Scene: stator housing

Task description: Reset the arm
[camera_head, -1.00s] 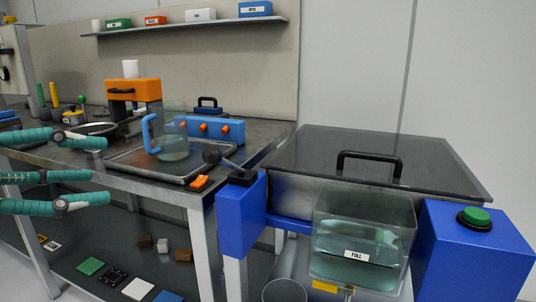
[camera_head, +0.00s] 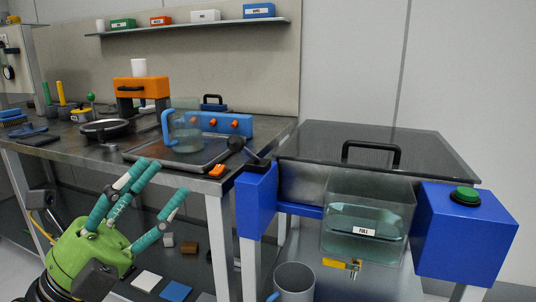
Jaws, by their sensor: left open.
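My left gripper (camera_head: 150,204) shows at the lower left. It has a green palm and several teal fingers with dark and white joints. The fingers are spread and point up and to the right, in front of the workbench's front edge. Nothing is between them. My right gripper is not in view.
A metal workbench (camera_head: 75,150) holds a jug with a blue handle (camera_head: 186,128), an orange machine (camera_head: 142,90) and a pan (camera_head: 106,128). A grey bin (camera_head: 294,281) stands below.

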